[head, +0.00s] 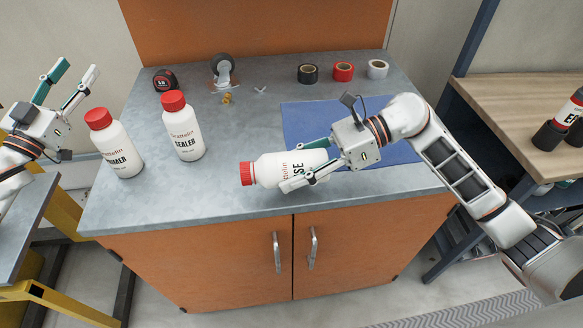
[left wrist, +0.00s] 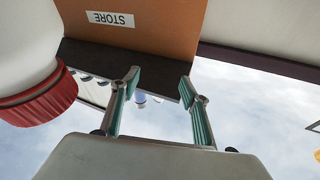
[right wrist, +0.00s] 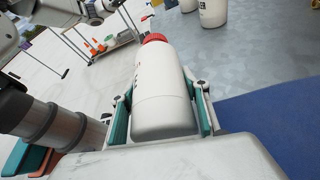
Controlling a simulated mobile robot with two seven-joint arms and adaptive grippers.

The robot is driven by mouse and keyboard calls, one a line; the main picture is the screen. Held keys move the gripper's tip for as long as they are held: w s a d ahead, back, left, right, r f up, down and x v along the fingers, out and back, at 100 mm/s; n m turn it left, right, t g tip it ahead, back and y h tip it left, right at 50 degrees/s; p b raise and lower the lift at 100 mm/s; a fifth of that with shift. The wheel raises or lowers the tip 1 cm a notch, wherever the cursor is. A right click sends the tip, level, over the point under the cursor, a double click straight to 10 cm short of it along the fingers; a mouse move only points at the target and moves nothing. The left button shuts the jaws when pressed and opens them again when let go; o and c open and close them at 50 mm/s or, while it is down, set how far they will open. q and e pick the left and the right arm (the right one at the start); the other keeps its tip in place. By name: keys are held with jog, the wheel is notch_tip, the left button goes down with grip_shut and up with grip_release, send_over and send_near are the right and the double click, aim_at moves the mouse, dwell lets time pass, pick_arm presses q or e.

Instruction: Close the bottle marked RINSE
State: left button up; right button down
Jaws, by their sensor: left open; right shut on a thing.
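A white bottle (head: 275,169) with a red cap (head: 246,173) is on its side in my right gripper (head: 294,167). Its cap points left in the head view. Only the letters "SE" of its large marking show; the fingers hide the rest. In the right wrist view the bottle (right wrist: 163,90) sits between both fingers. The cap is on the neck; whether it is tight I cannot tell. My left gripper (head: 77,72) is open and empty, beyond the counter's left edge, near the PRIMER bottle.
The PRIMER bottle (head: 120,156) and SEALER bottle (head: 184,136), both red-capped, stand upright at the counter's left. A tape measure (head: 165,80), tape dispenser (head: 222,70) and several tape rolls (head: 343,71) lie at the back. A blue mat (head: 300,118) lies under my right arm.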

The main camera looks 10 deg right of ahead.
aim_at(271, 169)
pick_arm(q)
jog(key=s+d+r+m+g+h, duration=0.3)
jog(key=d+r+h, duration=0.35)
jog(key=r, duration=0.25)
jog(key=s+d+r+m+g+h, duration=0.35)
jog(key=d+r+h, duration=0.3)
jog(key=r, duration=0.25)
jog(key=s+d+m+g+h, duration=0.2)
jog(key=s+d+g+h, duration=0.15)
jog(key=d+g, duration=0.3)
jog(key=s+d+f+g+y, duration=0.2)
jog(key=s+d+f+g, duration=0.1)
jog(key=d+f+g, duration=0.15)
jog(key=s+f+n+y, duration=0.1)
jog(key=s+f+n, duration=0.1)
jog(key=f, duration=0.7)
jog(key=s+f+n+g+y, duration=0.1)
jog(key=s+f+n, duration=0.1)
jog(key=f, duration=0.7)
jog(key=s+d+f+n+g+y, duration=0.1)
jog(key=s+f, duration=0.3)
jog(key=f, duration=0.5)
jog(key=shift+s+f+n+y, duration=0.15)
jog(key=shift+s+n+y, duration=0.2)
jog(key=shift+n+y, duration=0.15)
jog(key=shift+d, duration=0.1)
